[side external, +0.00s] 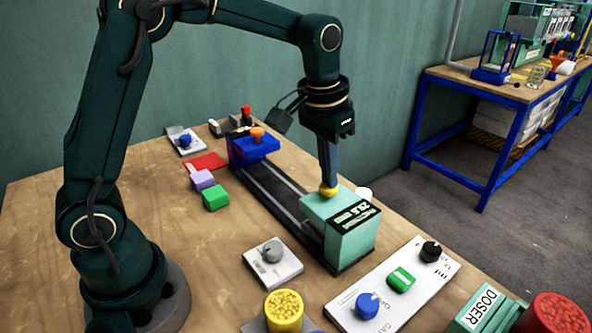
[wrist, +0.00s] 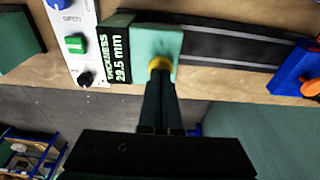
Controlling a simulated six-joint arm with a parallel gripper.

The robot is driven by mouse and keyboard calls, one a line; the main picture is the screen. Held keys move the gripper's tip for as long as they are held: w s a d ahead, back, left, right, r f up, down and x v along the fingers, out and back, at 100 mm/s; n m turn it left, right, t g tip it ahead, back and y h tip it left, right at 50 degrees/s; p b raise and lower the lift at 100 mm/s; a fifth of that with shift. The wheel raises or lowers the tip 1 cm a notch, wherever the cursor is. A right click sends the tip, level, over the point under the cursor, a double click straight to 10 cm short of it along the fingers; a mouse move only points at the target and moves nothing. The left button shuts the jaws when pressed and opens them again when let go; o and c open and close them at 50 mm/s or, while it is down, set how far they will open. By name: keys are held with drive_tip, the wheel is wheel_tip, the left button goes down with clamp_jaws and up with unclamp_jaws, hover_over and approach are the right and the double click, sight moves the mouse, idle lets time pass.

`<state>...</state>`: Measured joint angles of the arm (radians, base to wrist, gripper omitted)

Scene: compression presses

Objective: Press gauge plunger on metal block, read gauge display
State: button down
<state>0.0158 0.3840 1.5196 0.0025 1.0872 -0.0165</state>
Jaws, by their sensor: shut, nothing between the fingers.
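The thickness gauge (side external: 335,212) is a mint-green box at the near end of a dark rail; it also shows in the wrist view (wrist: 150,42). Its display (wrist: 117,57) reads "THICKNESS 29.5 mm" in the wrist view. The yellow plunger (side external: 328,191) stands on the gauge's top. My gripper (side external: 328,180) points down with its fingers together, and the tips appear to touch the plunger from above; in the wrist view they cover part of it. I cannot make out a separate metal block under the plunger.
A blue carriage with an orange knob (side external: 257,135) sits at the rail's far end. A white panel with knobs and a green button (side external: 401,280) lies right of the gauge. Green and purple blocks (side external: 216,198) lie left of the rail. A yellow container (side external: 284,309) stands in front.

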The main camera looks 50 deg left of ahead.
idle(0.5)
wheel_tip(320, 180, up, 7)
idle(0.9)
drive_tip(key=s+r+t, duration=0.2)
drive_tip(key=s+r, duration=0.3)
drive_tip(key=s, duration=0.3)
drive_tip(key=s+f+t, duration=0.1)
drive_tip(key=s+f, duration=0.7)
drive_tip(key=s, duration=0.1)
drive_tip(key=shift+a+f+t, duration=0.25)
drive_tip(key=shift+f+t, duration=0.1)
drive_tip(key=shift+t, duration=0.05)
idle(0.8)
